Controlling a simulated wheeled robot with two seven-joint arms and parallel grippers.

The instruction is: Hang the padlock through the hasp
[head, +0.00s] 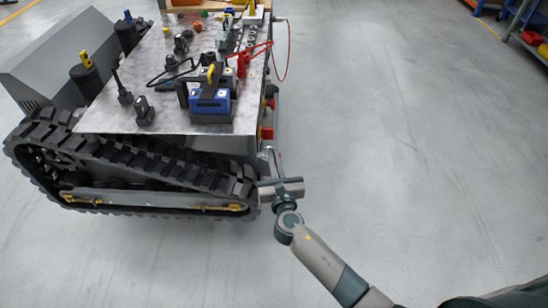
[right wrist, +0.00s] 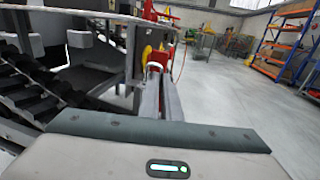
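My right gripper (head: 272,153) is at the right front corner of the tracked carrier, beside and below the deck edge. In the right wrist view its two fingers (right wrist: 160,90) point away from me and stand close together. A small red padlock with a pale shackle (right wrist: 154,67) shows at the fingertips, and the fingers look closed on it. I cannot make out the hasp clearly. My left gripper is out of view.
The carrier's grey deck (head: 105,118) holds a blue box-like device (head: 210,103), black fittings and cables. Red-and-yellow parts (head: 266,133) jut from its right side. The black track (head: 130,155) runs below. The floor (head: 400,120) to the right is clear.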

